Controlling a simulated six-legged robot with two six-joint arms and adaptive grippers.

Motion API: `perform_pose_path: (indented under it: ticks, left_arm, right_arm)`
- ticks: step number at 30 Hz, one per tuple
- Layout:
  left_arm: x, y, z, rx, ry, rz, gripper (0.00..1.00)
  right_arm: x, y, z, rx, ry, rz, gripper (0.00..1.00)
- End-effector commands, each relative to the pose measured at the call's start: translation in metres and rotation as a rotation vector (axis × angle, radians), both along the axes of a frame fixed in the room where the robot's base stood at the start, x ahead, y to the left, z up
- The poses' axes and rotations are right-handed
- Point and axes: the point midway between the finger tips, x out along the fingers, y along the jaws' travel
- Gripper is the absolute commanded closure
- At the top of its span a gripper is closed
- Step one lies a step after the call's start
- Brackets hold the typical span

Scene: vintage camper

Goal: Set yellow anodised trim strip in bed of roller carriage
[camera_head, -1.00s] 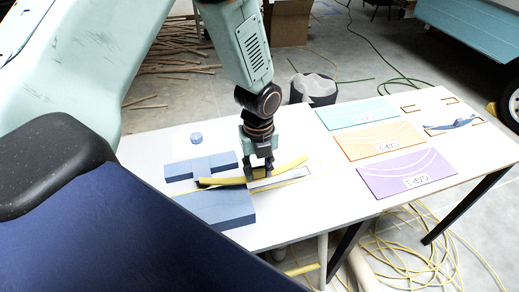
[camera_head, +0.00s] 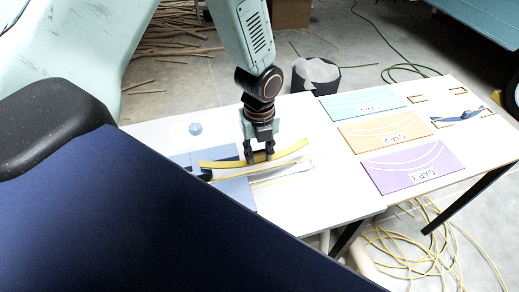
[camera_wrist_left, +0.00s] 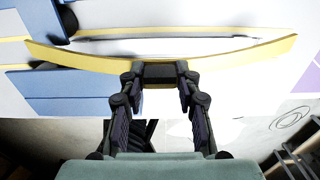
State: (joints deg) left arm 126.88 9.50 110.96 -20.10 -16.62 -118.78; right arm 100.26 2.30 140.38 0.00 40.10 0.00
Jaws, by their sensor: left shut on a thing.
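The yellow trim strip (camera_head: 222,164) is long and gently curved. My left gripper (camera_head: 259,159) is shut on it near its middle. The strip also shows in the left wrist view (camera_wrist_left: 90,60), spanning the two fingers (camera_wrist_left: 160,78) crosswise, with both ends free. Blue blocks (camera_head: 233,190) with dark roller-like parts lie under and beside its left end; I take them as the roller carriage, partly hidden at lower left. They show at left in the left wrist view (camera_wrist_left: 60,90). The strip appears slightly above the table and blocks. My right gripper is not in view.
A thin pale grey bar with yellow edging (camera_head: 287,172) lies beneath the strip's right half. A small blue disc (camera_head: 195,128) stands behind. Teal (camera_head: 362,102), orange (camera_head: 386,131) and purple (camera_head: 413,167) panels lie to the right. A blue curved piece (camera_head: 463,116) lies at the far right.

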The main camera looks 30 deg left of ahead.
Motion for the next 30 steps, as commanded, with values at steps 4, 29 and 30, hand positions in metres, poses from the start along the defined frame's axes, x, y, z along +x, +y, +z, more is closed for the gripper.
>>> perform_pose_path:
  ticks: [4, 29, 30]
  left_arm:
    - [0.000, 0.000, -0.003, 0.001, -0.002, 0.000, 0.99]
    - [0.002, 0.002, -0.056, 0.001, -0.002, 0.000, 0.99]
    - [0.002, 0.002, -0.056, 0.001, -0.002, 0.000, 0.99]
  right_arm:
    - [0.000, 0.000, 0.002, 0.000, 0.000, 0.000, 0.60]
    - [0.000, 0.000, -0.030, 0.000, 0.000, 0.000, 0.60]
    - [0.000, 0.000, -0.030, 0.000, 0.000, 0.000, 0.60]
